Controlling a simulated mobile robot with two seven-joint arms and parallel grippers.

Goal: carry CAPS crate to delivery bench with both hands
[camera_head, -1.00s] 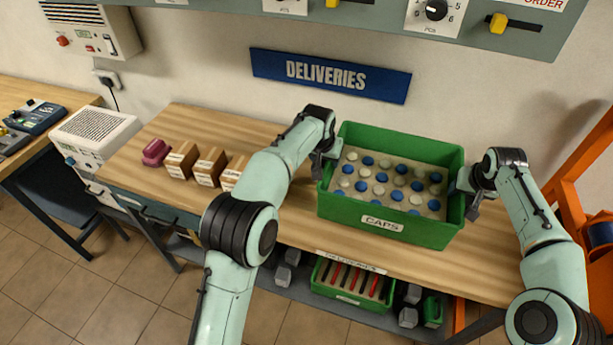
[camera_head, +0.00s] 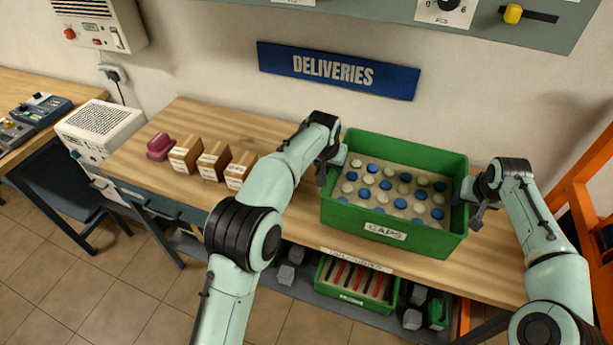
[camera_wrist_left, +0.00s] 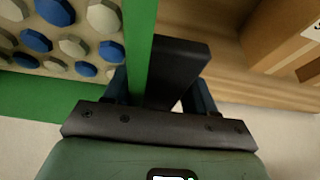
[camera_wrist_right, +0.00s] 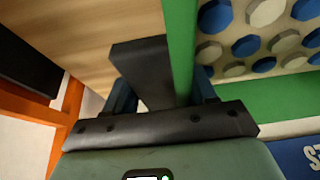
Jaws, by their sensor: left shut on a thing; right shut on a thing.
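The green CAPS crate (camera_head: 396,222) holds rows of blue and white caps and is at the delivery bench (camera_head: 262,130), over its right part. I cannot tell whether its base touches the bench top. My left gripper (camera_head: 332,165) is shut on the crate's left wall, which also shows in the left wrist view (camera_wrist_left: 140,50). My right gripper (camera_head: 470,192) is shut on the crate's right wall, which also shows in the right wrist view (camera_wrist_right: 181,50). The crate looks about level.
Several small cardboard boxes (camera_head: 214,161) and a pink object (camera_head: 160,146) stand on the bench's left part. A blue DELIVERIES sign (camera_head: 338,71) is on the wall behind. A second green crate (camera_head: 356,283) sits on the shelf below. An orange frame (camera_head: 590,180) stands at the right.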

